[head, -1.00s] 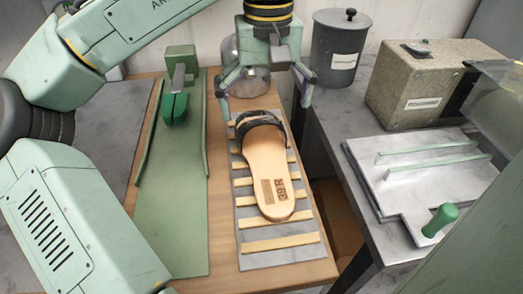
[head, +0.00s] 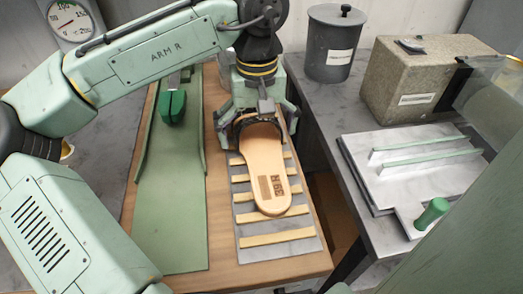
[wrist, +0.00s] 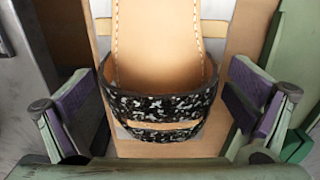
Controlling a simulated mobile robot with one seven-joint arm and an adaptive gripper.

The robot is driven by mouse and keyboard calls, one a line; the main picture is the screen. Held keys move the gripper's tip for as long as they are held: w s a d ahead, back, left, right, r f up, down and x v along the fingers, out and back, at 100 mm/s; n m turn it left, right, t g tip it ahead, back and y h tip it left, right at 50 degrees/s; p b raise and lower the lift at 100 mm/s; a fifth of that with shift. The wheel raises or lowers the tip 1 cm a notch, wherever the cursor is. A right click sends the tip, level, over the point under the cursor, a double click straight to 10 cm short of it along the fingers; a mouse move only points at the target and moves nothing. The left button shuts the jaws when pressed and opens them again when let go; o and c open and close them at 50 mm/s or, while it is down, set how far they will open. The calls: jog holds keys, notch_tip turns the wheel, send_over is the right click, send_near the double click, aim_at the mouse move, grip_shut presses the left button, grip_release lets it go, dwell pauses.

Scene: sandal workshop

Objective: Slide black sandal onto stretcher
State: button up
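The black sandal (head: 268,180) lies sole-down on a slatted grey rack, its tan insole facing up. Its black speckled straps (wrist: 165,112) are at the far end in the head view. My gripper (head: 256,117) is low over that end, with one finger on each side of the straps. In the wrist view the gripper (wrist: 163,112) is open, its purple pads appearing slightly apart from the straps. A green block (head: 172,107), which looks like the stretcher, stands at the far end of a green board to the left. My arm partly hides its mount.
The slatted rack (head: 280,239) and green board (head: 170,220) lie side by side on a wooden table. To the right, a grey bench holds a lidded pot (head: 333,45), a speckled machine (head: 405,85) and a plate with a green knob (head: 432,214).

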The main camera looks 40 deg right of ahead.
jog(key=c, duration=1.9)
